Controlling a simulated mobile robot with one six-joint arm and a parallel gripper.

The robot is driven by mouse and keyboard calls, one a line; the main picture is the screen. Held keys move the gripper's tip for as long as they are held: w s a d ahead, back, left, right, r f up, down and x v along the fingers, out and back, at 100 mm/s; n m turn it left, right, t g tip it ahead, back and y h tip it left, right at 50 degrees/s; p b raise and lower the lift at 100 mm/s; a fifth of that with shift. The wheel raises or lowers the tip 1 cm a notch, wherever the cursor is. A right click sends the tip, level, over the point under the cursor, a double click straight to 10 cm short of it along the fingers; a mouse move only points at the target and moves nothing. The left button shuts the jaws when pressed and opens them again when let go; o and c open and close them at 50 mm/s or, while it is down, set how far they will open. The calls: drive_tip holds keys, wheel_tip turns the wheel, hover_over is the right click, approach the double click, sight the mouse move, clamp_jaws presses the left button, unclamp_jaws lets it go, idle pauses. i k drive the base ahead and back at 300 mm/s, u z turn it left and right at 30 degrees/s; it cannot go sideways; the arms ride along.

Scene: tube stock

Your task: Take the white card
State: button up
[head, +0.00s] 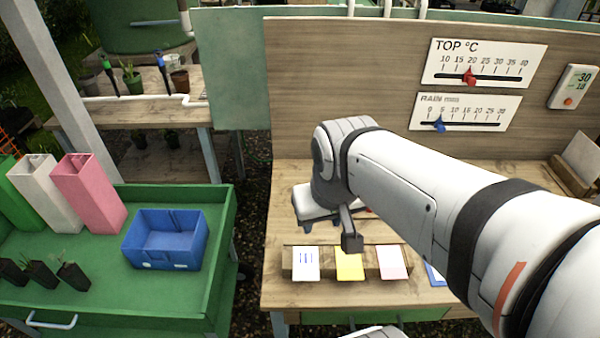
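A white card with blue marks (306,264) stands at the left of a low wooden holder on the bench. Next to it stand a yellow card (349,266) and a card that is white above and pink below (392,261). My gripper (320,222) is above the bench, behind the row of cards and apart from the white card with blue marks. Its fingertips are small and partly hidden, so its opening is unclear. A pale blank card (583,154) leans in a wooden stand at the far right.
A blue-edged card or sheet (434,275) lies partly behind my arm. A backboard (330,90) with temperature and rain scales rises behind the bench. At left, a green cart (215,255) holds a blue bin (165,238), tall square tubes and small pots.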

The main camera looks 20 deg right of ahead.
sight(305, 258)
drive_tip(key=u, duration=0.4)
drive_tip(key=k, duration=1.3)
drive_tip(key=z, duration=0.75)
drive_tip(key=i, duration=1)
